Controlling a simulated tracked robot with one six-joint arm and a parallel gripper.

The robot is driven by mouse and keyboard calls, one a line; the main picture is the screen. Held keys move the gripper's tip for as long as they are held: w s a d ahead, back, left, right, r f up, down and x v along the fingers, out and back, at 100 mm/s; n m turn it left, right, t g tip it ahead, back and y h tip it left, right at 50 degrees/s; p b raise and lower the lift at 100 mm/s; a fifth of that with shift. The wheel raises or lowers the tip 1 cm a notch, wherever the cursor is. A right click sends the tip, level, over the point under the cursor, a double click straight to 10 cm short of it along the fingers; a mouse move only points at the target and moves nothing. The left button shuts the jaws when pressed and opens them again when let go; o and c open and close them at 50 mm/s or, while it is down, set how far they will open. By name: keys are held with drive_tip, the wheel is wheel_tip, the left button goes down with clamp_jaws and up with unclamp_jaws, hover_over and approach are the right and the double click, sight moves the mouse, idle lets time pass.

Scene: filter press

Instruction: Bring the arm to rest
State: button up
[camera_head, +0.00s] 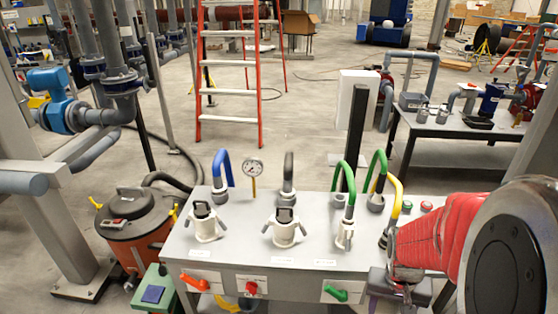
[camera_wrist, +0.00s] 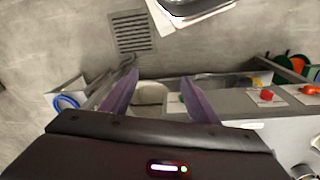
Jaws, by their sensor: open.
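My gripper (camera_wrist: 159,76) shows in the wrist view with its two purple fingers spread apart and nothing held between them. A pale rounded thing (camera_wrist: 150,95) shows beyond the gap between the fingers; I cannot tell how far away it is. In the head view my arm, with a red sleeve and a large dark round joint, fills the lower right and reaches over the right end of the grey bench (camera_head: 240,253). My gripper cannot be made out clearly there.
The bench carries white capped fittings (camera_head: 204,222), bent coloured hoses, a gauge (camera_head: 253,168) and front handles (camera_head: 195,282). An orange drum (camera_head: 137,225) stands left of it. An orange ladder (camera_head: 228,75) and side table (camera_head: 455,125) stand behind. A floor grate (camera_wrist: 132,32) shows in the wrist view.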

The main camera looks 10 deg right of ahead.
drive_tip(key=a+r+n+t+y, duration=0.1)
drive_tip(key=a+r+n+t, duration=0.4)
drive_tip(key=a+r, duration=1.3)
drive_tip(key=shift+s+a+r+n, duration=0.15)
drive_tip(key=shift+a+r+n, duration=0.2)
drive_tip(key=shift+r+n, duration=0.5)
